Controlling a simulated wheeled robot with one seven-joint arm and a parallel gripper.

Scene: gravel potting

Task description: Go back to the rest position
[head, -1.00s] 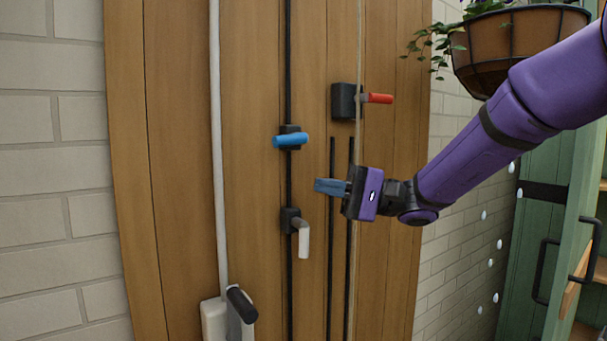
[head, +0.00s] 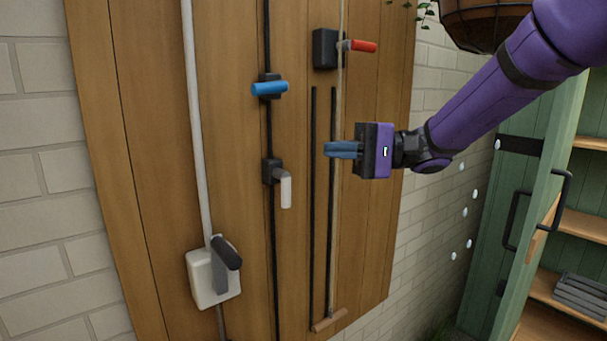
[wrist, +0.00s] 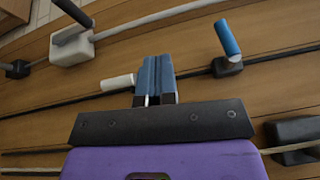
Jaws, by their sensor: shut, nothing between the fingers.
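My gripper (head: 328,149) hangs in front of the wooden board in the head view, with its blue fingers shut and empty. In the wrist view my gripper (wrist: 156,60) also shows with its fingers together. A blue-handled lever (head: 269,88) is up and to the left of it, and a white-handled lever (head: 285,190) is lower left. A red-handled lever (head: 362,46) is above it. My gripper appears apart from all of them. The wrist view also shows the blue handle (wrist: 227,38) and the white handle (wrist: 117,82), partly behind the fingers.
A white box with a dark-handled lever (head: 213,275) is at the board's lower left. A hanging planter (head: 485,25) is at the upper right, behind my arm. A green cabinet (head: 545,215) with shelves stands open at right. Brick wall flanks the board.

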